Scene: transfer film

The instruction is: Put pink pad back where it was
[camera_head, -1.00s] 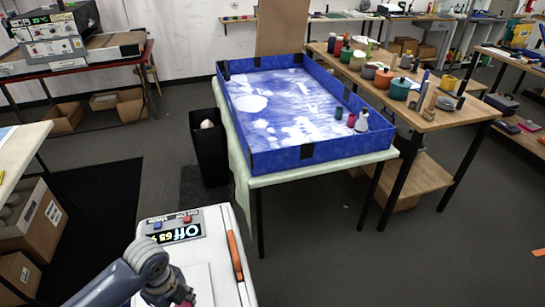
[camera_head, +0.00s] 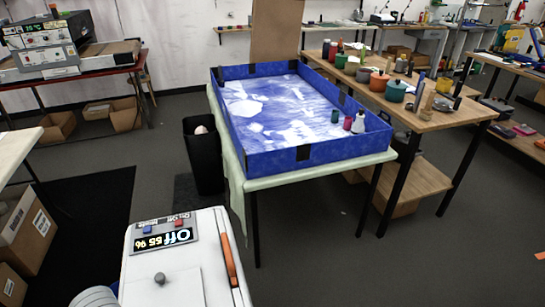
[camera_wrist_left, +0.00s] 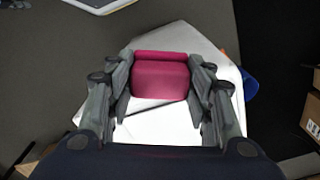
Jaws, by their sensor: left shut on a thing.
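The pink pad (camera_wrist_left: 160,78) is between the fingers of my left gripper (camera_wrist_left: 160,74) in the left wrist view. The fingers are shut on its two sides. A white flat surface (camera_wrist_left: 155,128) lies beneath it in that view; I cannot tell how far below. In the head view only a rounded grey part of my left arm shows at the bottom left edge, and the left gripper and pad are out of frame. My right gripper is in neither view.
A white-topped unit (camera_head: 190,285) with an Off display and an orange-handled tool (camera_head: 229,262) stands in front. Behind it are a black bin (camera_head: 205,160) and a blue-walled tray (camera_head: 290,165) on a table. Cardboard boxes (camera_head: 30,232) stand at the left. Grey floor lies open at the right.

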